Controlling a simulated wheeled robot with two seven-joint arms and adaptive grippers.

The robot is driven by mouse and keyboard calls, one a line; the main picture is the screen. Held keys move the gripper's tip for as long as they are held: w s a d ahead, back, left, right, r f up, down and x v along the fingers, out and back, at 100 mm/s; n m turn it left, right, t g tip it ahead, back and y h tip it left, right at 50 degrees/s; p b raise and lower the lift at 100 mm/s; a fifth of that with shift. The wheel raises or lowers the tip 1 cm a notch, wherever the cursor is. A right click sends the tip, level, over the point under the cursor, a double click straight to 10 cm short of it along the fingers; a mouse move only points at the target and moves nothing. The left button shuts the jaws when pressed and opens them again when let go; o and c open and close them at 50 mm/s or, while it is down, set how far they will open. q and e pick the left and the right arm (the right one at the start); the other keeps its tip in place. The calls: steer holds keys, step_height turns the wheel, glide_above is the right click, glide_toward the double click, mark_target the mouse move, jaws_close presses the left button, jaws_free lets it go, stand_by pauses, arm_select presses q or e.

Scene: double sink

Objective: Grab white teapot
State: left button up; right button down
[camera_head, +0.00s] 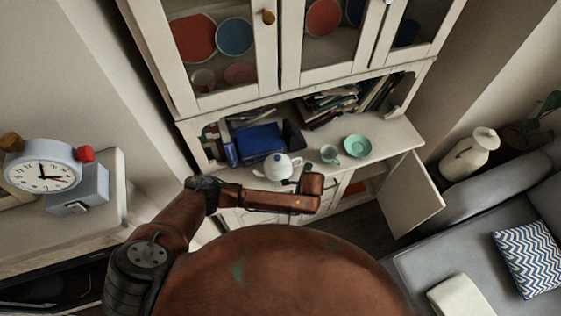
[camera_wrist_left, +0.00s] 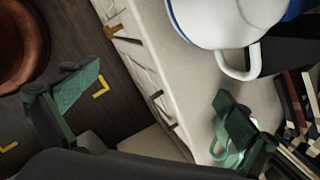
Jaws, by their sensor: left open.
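The white teapot (camera_head: 278,168) stands on the cabinet's counter, with a blue detail on its lid. In the left wrist view the teapot (camera_wrist_left: 215,25) is cut off at the top, with its white handle (camera_wrist_left: 240,66) pointing down and a blue rim line. My left arm reaches in front of the counter in the head view, its end close to the teapot's front right. My right gripper is in neither view.
A green cup (camera_head: 329,154) and a green saucer (camera_head: 357,146) stand right of the teapot. A blue box (camera_head: 259,141) and books (camera_head: 335,105) are behind. An open cabinet door (camera_head: 410,195) juts out at the right. The counter's front edge (camera_wrist_left: 155,75) runs below the gripper.

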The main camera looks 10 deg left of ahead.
mark_target(279, 168)
arm_select(q)
steer(key=a+r+n+y, duration=0.1)
steer(key=a+r, duration=0.1)
steer(key=w+a+r+n+y+p, duration=0.1)
steer(key=a+r, duration=0.1)
steer(key=a, duration=0.1)
steer(key=a+r+n+y, duration=0.1)
steer(key=a+r, duration=0.2)
steer(key=shift+w+a+n, duration=0.2)
steer(key=shift+w+n, duration=0.05)
steer(key=shift+n, duration=0.05)
steer(key=shift+w+a+r, duration=0.1)
steer(key=shift+a, duration=0.25)
steer(key=x, duration=0.2)
steer(key=shift+w+a+f+p, duration=0.1)
steer(key=shift+f+p, duration=0.2)
steer(key=shift+p+x, duration=0.3)
steer(key=shift+x, duration=2.1)
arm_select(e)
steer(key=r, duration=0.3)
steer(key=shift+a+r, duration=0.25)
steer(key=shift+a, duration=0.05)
arm_select(q)
steer(key=shift+c, duration=0.4)
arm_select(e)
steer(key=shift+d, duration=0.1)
